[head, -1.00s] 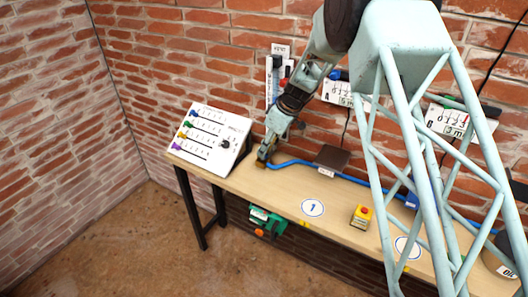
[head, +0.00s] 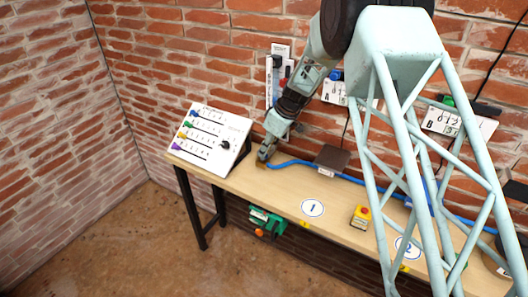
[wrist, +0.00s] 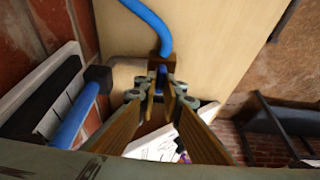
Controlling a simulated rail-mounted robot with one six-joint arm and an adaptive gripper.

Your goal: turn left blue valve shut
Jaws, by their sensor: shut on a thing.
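The left blue valve (wrist: 162,74) shows in the wrist view as a small blue part on a brown block at the end of a blue hose (wrist: 150,22). My gripper (wrist: 162,92) has its jaws closed around the blue part, one finger on each side. In the head view my gripper (head: 264,154) points down at the left end of the blue hose (head: 295,162) on the bench, and hides most of the valve. How far the valve is turned cannot be told.
A white sloped panel (head: 233,128) with coloured sliders stands just left of my gripper on the wooden bench (head: 285,190). A dark plate (head: 332,157) and a yellow box with a red button (head: 361,215) are to the right. A brick wall is behind.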

